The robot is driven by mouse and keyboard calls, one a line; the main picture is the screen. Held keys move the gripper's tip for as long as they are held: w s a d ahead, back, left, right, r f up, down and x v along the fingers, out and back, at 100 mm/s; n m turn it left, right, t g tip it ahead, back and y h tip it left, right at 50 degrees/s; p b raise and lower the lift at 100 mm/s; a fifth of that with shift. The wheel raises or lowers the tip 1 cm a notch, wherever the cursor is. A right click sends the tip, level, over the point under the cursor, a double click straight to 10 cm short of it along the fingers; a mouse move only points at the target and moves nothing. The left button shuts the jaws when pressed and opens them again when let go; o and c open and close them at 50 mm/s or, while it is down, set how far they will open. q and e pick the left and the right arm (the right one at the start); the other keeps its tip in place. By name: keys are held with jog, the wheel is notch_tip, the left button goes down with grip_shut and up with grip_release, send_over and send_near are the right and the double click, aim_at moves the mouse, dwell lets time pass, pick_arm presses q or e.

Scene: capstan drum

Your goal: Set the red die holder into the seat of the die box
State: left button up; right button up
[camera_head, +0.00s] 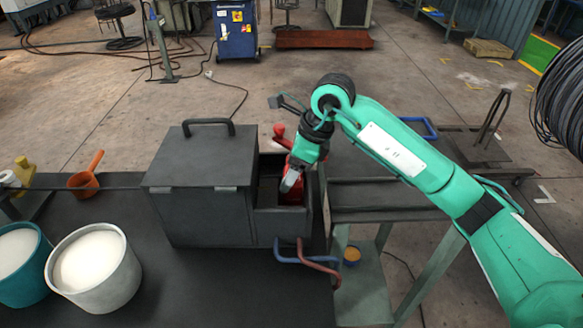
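The die box (204,192) is a dark grey box with a lid and a black top handle, standing on the dark bench. An open compartment (268,192) forms its right end. Red parts of what looks like the die holder (279,131) show behind my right gripper, with more red beside it in or at the compartment. My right gripper (289,184) points down at the open compartment, and hides much of the red piece. I cannot tell whether its fingers are closed on it, or whether the holder is seated. My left gripper is out of view.
A blue and a red bent handle (318,263) stick out at the box's front right. A pale bucket (95,268), a teal bucket (20,262) and an orange scoop (86,180) stand at left. A lower metal stand (385,200) is at right.

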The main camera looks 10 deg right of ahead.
jog(key=o, duration=1)
jog(key=shift+r, duration=0.1)
jog(key=shift+o, duration=1)
jog(key=shift+o, duration=0.9)
jog(key=shift+s, duration=0.15)
jog(key=shift+w+d+r+p, duration=0.15)
jog(key=shift+r+p, duration=0.1)
jog(key=shift+r, duration=0.3)
jog(key=shift+w+r+p, duration=0.1)
jog(key=shift+r+p, duration=0.15)
jog(key=shift+r, duration=0.25)
jog(key=shift+s+r+p, duration=0.1)
jog(key=shift+r+p, duration=1.2)
jog(key=shift+r, duration=2.1)
